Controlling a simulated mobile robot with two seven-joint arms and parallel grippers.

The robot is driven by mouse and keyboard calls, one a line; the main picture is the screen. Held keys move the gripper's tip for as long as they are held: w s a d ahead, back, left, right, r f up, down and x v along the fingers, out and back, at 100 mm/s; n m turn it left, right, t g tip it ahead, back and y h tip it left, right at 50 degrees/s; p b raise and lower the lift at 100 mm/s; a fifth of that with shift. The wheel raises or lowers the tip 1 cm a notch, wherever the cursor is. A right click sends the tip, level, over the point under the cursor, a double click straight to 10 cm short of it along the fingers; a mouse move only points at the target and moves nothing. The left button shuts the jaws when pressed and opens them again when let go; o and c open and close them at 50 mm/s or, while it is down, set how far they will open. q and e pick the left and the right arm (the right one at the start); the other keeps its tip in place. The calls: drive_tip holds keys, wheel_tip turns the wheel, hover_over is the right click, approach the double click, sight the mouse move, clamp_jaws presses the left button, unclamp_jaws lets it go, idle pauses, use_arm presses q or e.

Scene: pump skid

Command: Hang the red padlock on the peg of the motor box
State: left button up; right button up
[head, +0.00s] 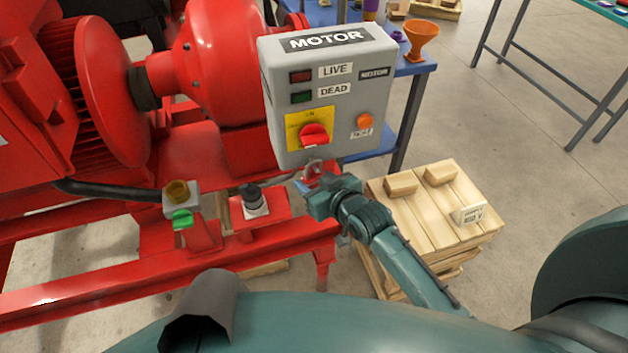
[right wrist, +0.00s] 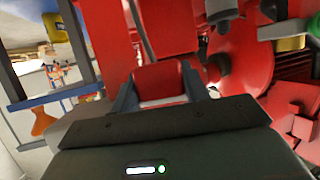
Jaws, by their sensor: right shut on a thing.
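The grey motor box (head: 335,105) carries a MOTOR label, LIVE and DEAD lamps, a red rotary switch (head: 314,134) on a yellow plate and an orange button. My right gripper (head: 312,187) is just below the box's lower edge, shut on the red padlock. The padlock's grey shackle (head: 314,166) points up close to the bottom of the box front. In the right wrist view the red padlock body (right wrist: 162,80) sits between the two fingers. I cannot make out the peg, nor whether the shackle is around it. My left gripper is not in view.
A wooden crate (head: 440,240) with small blocks stands to the right. An orange funnel (head: 421,40) stands on a blue table behind. Floor at right is open.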

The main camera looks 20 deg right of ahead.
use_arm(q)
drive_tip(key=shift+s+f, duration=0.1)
use_arm(e)
drive_tip(key=o, duration=1.2)
drive_tip(key=shift+o, duration=0.2)
drive_tip(key=shift+s, duration=0.1)
drive_tip(key=v, duration=1.3)
use_arm(q)
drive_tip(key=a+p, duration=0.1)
drive_tip(key=p, duration=0.1)
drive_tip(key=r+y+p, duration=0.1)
drive_tip(key=p, duration=0.2)
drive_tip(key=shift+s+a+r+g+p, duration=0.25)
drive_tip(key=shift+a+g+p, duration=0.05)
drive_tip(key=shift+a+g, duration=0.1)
use_arm(e)
drive_tip(key=s+a+f+g, duration=0.2)
drive_tip(key=s+f, duration=0.4)
drive_tip(key=s, duration=0.3)
drive_tip(key=shift+a+h, duration=0.3)
drive_tip(key=shift+a, duration=0.3)
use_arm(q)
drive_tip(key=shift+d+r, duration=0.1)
use_arm(e)
drive_tip(key=shift+s+f, duration=0.1)
